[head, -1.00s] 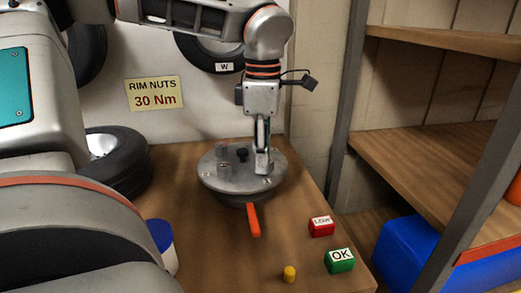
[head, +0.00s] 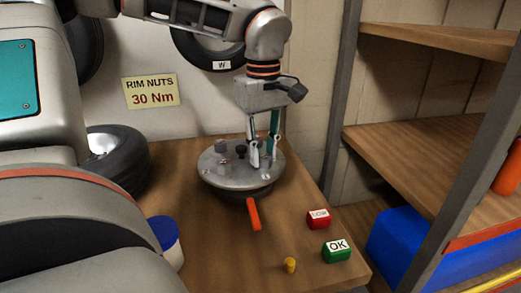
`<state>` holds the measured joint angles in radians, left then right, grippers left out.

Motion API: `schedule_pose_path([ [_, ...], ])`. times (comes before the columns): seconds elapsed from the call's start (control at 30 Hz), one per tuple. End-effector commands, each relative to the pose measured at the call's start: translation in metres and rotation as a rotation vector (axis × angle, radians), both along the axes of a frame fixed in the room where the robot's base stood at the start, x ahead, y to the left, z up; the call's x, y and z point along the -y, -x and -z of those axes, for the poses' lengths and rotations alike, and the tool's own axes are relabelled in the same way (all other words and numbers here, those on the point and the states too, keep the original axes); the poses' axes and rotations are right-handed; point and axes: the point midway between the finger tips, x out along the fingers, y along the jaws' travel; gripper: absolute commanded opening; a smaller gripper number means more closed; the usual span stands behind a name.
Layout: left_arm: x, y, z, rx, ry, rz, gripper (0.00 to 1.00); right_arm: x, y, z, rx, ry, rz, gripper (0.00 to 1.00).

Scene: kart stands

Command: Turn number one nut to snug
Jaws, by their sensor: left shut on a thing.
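A round grey metal plate (head: 215,176) sits on a dark base on the wooden bench, with an orange handle (head: 254,214) pointing to the front. Small studs or nuts stand on the plate, with a dark knob (head: 241,151) near its middle; I cannot read any numbers on them. My left gripper (head: 263,162) points down at the right side of the plate, its fingers shut on a nut there. The fingers mostly hide that nut. My right gripper is not in view.
A red LOW block (head: 318,219), a green OK block (head: 336,251) and a yellow peg (head: 290,265) stand at the front right. A blue-lidded tub (head: 166,240) and a wheel (head: 120,165) stand left. A "RIM NUTS 30 Nm" sign (head: 151,92) hangs behind. Shelves are right.

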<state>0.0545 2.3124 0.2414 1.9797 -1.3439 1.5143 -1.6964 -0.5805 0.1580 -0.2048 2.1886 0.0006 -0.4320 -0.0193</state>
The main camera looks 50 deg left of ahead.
Motion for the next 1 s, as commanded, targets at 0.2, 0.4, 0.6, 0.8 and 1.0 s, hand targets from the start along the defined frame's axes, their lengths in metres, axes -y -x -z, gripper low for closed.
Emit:
schedule_pose_path([
  [0.2, 0.0010, -0.0005, -0.0003, 0.000, 0.001, 0.160, 0.00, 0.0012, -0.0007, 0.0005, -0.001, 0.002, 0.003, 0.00],
  [0.4, 0.0013, -0.0011, 0.0003, -0.002, 0.001, 0.261, 0.00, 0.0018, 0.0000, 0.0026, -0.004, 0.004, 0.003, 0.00],
  [0.6, 0.0014, -0.0014, 0.0005, -0.002, 0.001, 0.314, 0.00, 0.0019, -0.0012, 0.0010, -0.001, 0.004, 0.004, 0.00],
  [0.8, 0.0016, -0.0015, 0.0008, -0.002, 0.001, 0.331, 0.00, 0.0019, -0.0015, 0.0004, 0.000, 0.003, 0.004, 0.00],
  [1.0, 0.0016, -0.0015, 0.0009, -0.002, 0.001, 0.332, 0.00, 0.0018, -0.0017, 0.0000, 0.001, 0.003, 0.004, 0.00],
])
